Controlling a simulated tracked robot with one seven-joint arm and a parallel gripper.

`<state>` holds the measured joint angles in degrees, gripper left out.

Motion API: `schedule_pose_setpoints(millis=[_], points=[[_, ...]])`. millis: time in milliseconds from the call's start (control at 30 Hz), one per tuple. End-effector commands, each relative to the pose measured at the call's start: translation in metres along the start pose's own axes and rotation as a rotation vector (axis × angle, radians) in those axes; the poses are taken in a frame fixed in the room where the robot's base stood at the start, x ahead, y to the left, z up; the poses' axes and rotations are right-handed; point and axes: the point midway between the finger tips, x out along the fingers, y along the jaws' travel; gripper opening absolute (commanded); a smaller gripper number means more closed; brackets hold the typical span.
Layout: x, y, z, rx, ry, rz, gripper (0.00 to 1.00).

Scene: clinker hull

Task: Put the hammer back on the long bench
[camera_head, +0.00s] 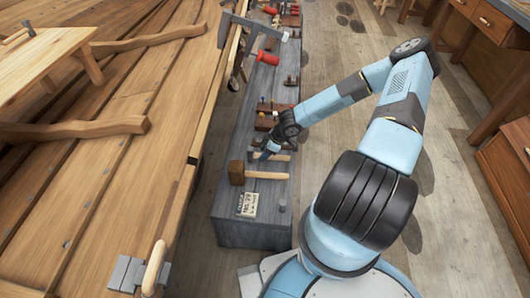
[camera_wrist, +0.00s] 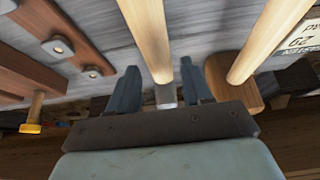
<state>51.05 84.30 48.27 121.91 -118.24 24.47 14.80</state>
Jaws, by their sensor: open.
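The hammer (camera_wrist: 150,40) has a pale wooden handle and a grey metal head, and it appears to lie on the grey long bench (camera_head: 252,232). In the head view its handle (camera_head: 280,158) shows just beside my gripper (camera_head: 262,153), which hides part of it. In the wrist view my gripper (camera_wrist: 160,88) is open, with a dark finger on each side of the hammer near its head. I cannot tell whether the fingers touch it.
A wooden mallet (camera_head: 237,173) lies close beside the hammer on the near side. A card (camera_head: 248,204) and a small grey cylinder (camera_head: 282,205) sit at the bench's near end. Other tools and a red-handled clamp (camera_head: 268,58) are farther along. The plank hull (camera_head: 110,180) borders the left.

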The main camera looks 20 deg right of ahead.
Motion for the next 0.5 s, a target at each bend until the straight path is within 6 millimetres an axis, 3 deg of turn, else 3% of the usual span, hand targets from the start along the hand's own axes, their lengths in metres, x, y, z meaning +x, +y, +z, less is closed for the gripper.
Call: schedule_pose_setpoints(millis=[167, 500], points=[[-0.012, 0.001, 0.0, -0.001, -0.001, 0.003, 0.49], [-0.058, 0.001, 0.001, -0.001, -0.001, 0.002, 0.49]])
